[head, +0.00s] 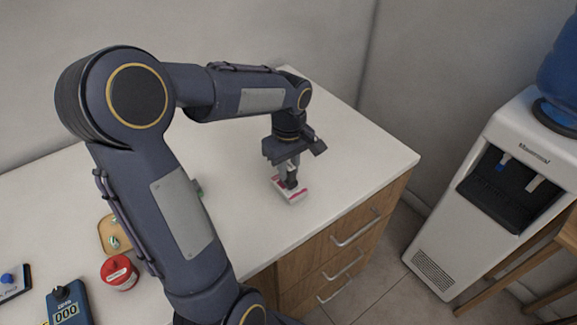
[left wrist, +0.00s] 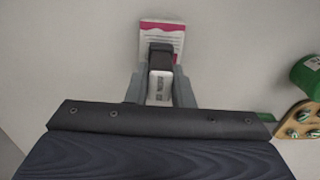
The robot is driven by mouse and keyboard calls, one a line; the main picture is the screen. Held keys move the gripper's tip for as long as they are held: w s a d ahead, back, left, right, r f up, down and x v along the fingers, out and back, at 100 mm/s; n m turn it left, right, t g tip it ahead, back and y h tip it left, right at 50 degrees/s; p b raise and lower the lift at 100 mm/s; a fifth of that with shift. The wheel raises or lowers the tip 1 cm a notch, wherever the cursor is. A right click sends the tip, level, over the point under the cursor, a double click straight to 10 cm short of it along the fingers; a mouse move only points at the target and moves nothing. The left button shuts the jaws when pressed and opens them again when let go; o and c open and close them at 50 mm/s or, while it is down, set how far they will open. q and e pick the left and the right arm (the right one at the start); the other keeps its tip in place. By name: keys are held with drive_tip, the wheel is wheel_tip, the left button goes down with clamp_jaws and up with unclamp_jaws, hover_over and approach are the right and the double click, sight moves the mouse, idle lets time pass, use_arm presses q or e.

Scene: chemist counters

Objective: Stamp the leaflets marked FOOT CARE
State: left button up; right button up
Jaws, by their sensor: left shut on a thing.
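My left gripper (head: 289,170) is over the right part of the white counter, its fingers pointing down. It is shut on a stamp (left wrist: 160,84), which has a dark part and a pale, lettered part. The stamp's dark end is over a white and pink leaflet or leaflet stack (head: 294,197), also at the top of the left wrist view (left wrist: 176,27). The stamp appears to be at or just above it; contact cannot be told. The print on the leaflet is too small to read, and the stamp covers part of it. My right gripper is not in view.
A red round container (head: 119,273), a wooden tray (head: 103,238) with green items, and a blue device showing 000 (head: 68,304) are at the left. A green cylinder (left wrist: 308,76) shows in the left wrist view. A water dispenser (head: 440,249) stands beyond the counter's right end.

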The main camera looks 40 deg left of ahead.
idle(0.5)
use_arm(q)
wheel_tip(320, 180, up, 7)
drive_tip(key=p, duration=0.6)
drive_tip(key=shift+f, duration=0.1)
idle(0.7)
